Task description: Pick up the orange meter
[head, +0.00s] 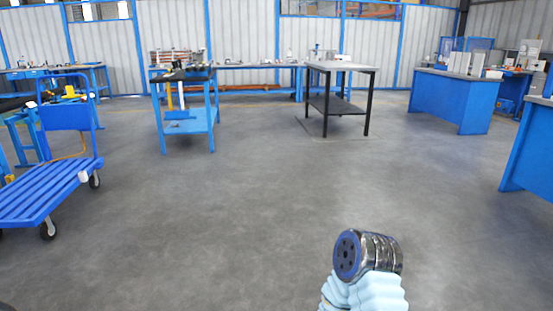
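I cannot make out an orange meter for sure in the head view. A small yellow-orange item (70,91) lies on a bench at the far left, too small to identify. Several small items lie on the blue workbench (203,119) at the back, also too small to tell. Neither gripper is in view. Only a part of one of my arms, with a light blue cover and a dark round joint, shows at the bottom right of centre.
A blue flat trolley (45,192) stands at the left. A black-legged table (338,106) stands at the back centre. Blue counters (450,98) stand at the right, one (530,150) nearer. The grey floor (240,200) between them is clear.

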